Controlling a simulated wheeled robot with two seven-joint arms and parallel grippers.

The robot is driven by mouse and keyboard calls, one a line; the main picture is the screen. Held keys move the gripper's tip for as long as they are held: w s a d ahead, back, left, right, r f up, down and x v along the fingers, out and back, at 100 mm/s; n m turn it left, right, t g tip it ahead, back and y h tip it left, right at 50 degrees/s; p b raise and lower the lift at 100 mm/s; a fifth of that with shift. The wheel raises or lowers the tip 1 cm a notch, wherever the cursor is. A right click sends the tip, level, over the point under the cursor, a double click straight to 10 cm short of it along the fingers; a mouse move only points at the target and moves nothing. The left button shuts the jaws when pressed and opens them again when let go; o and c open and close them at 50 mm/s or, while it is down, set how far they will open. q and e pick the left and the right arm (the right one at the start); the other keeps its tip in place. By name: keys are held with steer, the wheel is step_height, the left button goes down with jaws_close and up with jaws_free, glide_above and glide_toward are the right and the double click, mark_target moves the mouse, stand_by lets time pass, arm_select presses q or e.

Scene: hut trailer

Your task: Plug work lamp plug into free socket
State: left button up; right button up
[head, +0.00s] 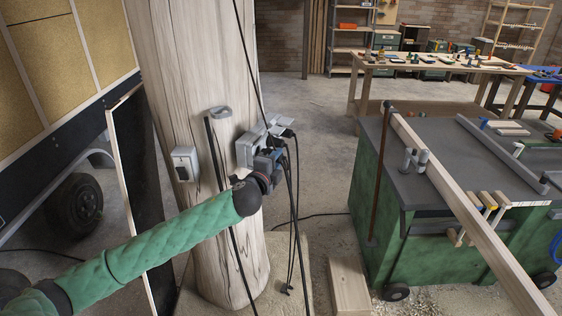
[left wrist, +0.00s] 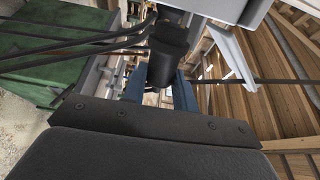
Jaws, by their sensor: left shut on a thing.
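A grey socket box (head: 247,149) is fixed to the right side of the thick wooden post, with raised covers and black plugs (head: 287,133) with cables at its right side. My left gripper (head: 272,158) is right at the box's lower front. In the left wrist view its blue fingers (left wrist: 172,88) are shut on a black plug (left wrist: 173,45), close under the grey box (left wrist: 225,8). Whether the plug is inside a socket is hidden. Black cables (head: 294,215) hang down below the box. My right gripper is not in view.
The wooden post (head: 185,70) carries a grey switch (head: 185,163). A green workbench cart (head: 398,245) with a long timber beam (head: 460,200) stands to the right. A timber block (head: 349,287) lies on the floor. A dark panel (head: 143,200) leans left of the post.

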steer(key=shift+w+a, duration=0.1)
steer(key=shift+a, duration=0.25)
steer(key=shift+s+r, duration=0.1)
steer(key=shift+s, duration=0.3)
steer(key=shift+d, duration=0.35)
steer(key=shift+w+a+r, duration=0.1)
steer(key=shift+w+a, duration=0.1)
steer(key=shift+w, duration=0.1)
arm_select(q)
steer(key=shift+p, duration=0.35)
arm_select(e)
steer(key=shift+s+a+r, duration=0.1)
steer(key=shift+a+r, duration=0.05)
arm_select(q)
steer(key=shift+r, duration=0.1)
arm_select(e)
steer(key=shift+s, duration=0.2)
arm_select(q)
steer(key=shift+a, duration=0.2)
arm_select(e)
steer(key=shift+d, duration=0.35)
arm_select(q)
steer(key=shift+w+a, duration=0.2)
steer(key=shift+a, duration=0.1)
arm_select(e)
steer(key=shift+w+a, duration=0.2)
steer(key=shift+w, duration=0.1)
